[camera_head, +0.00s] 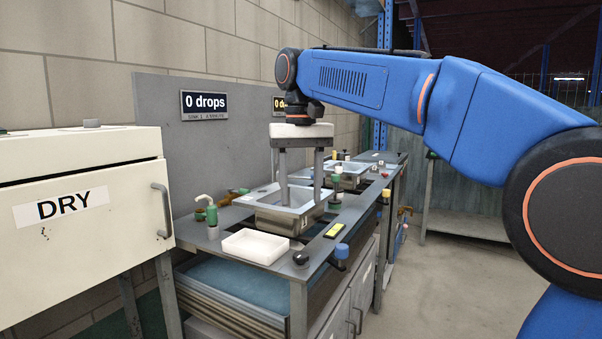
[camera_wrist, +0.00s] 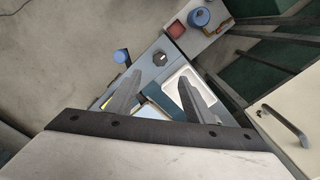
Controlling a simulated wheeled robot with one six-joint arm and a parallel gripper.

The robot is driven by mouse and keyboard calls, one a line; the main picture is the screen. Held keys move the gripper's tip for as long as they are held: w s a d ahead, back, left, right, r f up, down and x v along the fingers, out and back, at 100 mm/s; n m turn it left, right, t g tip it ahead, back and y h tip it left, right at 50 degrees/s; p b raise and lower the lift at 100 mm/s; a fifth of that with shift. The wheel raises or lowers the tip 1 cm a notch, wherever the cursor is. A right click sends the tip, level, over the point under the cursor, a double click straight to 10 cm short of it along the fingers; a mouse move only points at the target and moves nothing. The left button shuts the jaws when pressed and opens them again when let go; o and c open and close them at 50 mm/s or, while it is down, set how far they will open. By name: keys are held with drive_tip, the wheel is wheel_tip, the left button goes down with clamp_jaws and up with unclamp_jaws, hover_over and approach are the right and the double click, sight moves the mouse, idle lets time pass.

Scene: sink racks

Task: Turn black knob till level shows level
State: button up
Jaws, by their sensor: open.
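The black knob (camera_head: 300,258) is on the near front corner of the grey sink bench; it also shows in the wrist view (camera_wrist: 160,58). The level, a yellow vial in a dark holder (camera_head: 334,230), lies flat on the bench top behind the knob; its yellow edge shows in the wrist view (camera_wrist: 104,103). Its bubble is too small to read. My gripper (camera_head: 300,204) is open and empty, pointing down over the nearest sink, behind and above the knob. In the wrist view, its fingers (camera_wrist: 160,80) are apart, with the knob beyond their tips.
A white tray (camera_head: 255,246) sits left of the knob. A blue knob (camera_head: 341,251) sticks out at the bench front. A green-bodied dispenser (camera_head: 211,215) stands at the back left. A cream DRY cabinet (camera_head: 80,205) stands left. The floor (camera_head: 450,290) to the right is clear.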

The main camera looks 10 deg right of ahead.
drive_tip(key=shift+r, duration=2.05)
drive_tip(key=s+d+f+t, duration=0.1)
drive_tip(key=s+d+f, duration=0.6)
drive_tip(key=f, duration=0.4)
drive_tip(key=s+d+f+t, duration=0.2)
drive_tip(key=s+d+f, duration=0.6)
drive_tip(key=s+f, duration=0.2)
drive_tip(key=s+d+f+m+t, duration=0.1)
drive_tip(key=s+d+f, duration=0.6)
drive_tip(key=f, duration=0.6)
drive_tip(key=shift+s+d+f+t, duration=0.25)
drive_tip(key=shift+s+t, duration=0.15)
drive_tip(key=shift+s, duration=0.7)
